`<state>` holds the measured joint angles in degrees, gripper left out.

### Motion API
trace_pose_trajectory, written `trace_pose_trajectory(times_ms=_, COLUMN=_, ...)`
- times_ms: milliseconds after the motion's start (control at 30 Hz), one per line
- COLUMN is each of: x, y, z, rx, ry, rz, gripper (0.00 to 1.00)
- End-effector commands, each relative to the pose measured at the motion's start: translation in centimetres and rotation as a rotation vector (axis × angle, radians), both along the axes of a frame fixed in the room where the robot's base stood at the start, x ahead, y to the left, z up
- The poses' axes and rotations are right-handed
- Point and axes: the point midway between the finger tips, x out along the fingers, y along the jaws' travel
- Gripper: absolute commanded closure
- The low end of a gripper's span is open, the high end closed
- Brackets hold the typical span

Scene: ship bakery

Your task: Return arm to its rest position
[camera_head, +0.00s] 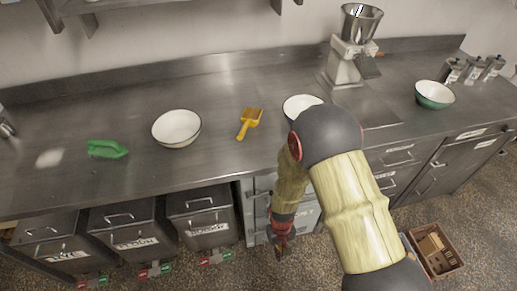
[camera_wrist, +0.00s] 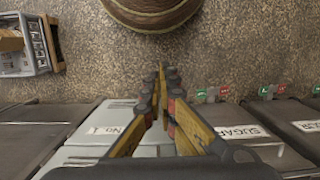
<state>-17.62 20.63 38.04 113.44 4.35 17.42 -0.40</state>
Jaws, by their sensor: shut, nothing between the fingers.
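My gripper (camera_head: 281,243) hangs low in front of the counter's drawers in the head view, with its arm bent down from the upper right. In the wrist view my gripper (camera_wrist: 161,85) shows its two fingers close together, shut and empty, over the speckled floor. It is apart from the counter and holds nothing. Part of the counter front and one white bowl are partly hidden behind my arm in the head view.
A crate (camera_head: 457,262) stands on the floor at right.

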Motion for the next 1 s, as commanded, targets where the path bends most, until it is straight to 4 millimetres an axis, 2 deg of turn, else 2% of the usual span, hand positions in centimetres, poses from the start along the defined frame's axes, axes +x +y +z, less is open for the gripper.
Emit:
trace_pose_trajectory(times_ms=33, x=0.5, y=-0.2, z=3.0, rx=0.004, ry=-0.003, rz=-0.007, gripper=1.00)
trace_pose_trajectory(times_ms=100, x=0.5, y=-0.8, z=6.7, rx=0.005, ry=0.005, rz=-0.014, gripper=1.00)
trace_pose_trajectory(times_ms=400, x=-1.4, y=-3.8, z=21.0, rx=0.012, ry=-0.026, rz=-0.055, gripper=1.00)
trace_pose_trajectory(times_ms=600, x=-3.5, y=-5.9, z=28.8, rx=0.021, ry=-0.112, rz=-0.090, gripper=1.00)
trace_pose_trajectory(times_ms=800, x=-5.1, y=-7.9, z=35.4, rx=0.038, ry=-0.270, rz=-0.131, gripper=1.00)
trace_pose_trajectory(times_ms=1000, x=-5.7, y=-9.5, z=41.6, rx=0.061, ry=-0.490, rz=-0.180, gripper=1.00)
